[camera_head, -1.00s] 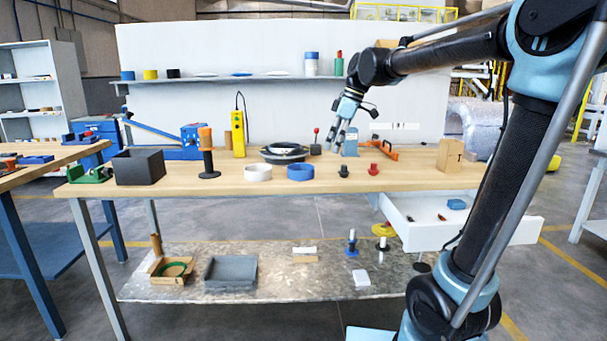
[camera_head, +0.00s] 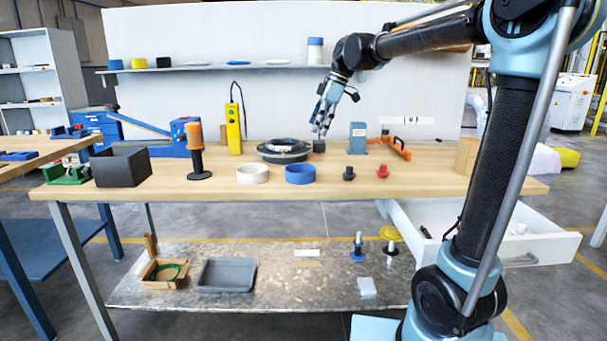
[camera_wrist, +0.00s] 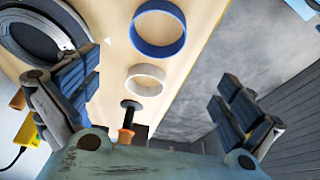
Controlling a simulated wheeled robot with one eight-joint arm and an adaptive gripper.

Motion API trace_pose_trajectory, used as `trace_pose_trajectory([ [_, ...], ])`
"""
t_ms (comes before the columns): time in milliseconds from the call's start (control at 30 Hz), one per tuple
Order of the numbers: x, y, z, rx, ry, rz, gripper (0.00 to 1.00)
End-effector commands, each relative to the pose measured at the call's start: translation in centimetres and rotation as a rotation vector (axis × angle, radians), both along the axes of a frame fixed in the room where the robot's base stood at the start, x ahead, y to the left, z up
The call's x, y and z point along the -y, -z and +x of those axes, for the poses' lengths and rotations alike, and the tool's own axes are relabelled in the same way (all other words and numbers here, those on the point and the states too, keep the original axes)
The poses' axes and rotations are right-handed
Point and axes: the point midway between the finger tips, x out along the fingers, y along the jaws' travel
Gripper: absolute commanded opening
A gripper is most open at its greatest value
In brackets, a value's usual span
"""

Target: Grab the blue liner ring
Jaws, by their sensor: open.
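The blue liner ring (camera_head: 300,174) lies flat near the front edge of the wooden bench, just right of a white ring (camera_head: 253,174). In the wrist view the blue ring (camera_wrist: 158,28) shows at the top middle, between and beyond my fingers, with the white ring (camera_wrist: 146,80) below it. My gripper (camera_head: 321,132) is open and empty. It hangs above the bench, behind and a little right of the blue ring, apart from it. In the wrist view its two fingers (camera_wrist: 158,108) stand wide apart.
A black round coil stand (camera_head: 284,152) sits behind the rings. An orange-handled tool (camera_head: 196,150) stands upright to the left. Small black (camera_head: 349,174) and red (camera_head: 383,172) pieces stand to the right. A drawer (camera_head: 490,235) is open below. The blue ring's top is uncovered.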

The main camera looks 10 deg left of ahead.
Motion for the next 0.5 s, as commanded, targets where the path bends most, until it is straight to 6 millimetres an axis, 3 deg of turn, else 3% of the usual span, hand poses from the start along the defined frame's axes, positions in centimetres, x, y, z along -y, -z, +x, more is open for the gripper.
trace_pose_trajectory([
  [500,-2.5,8.3,-0.3,0.000,0.012,0.000,1.00],
])
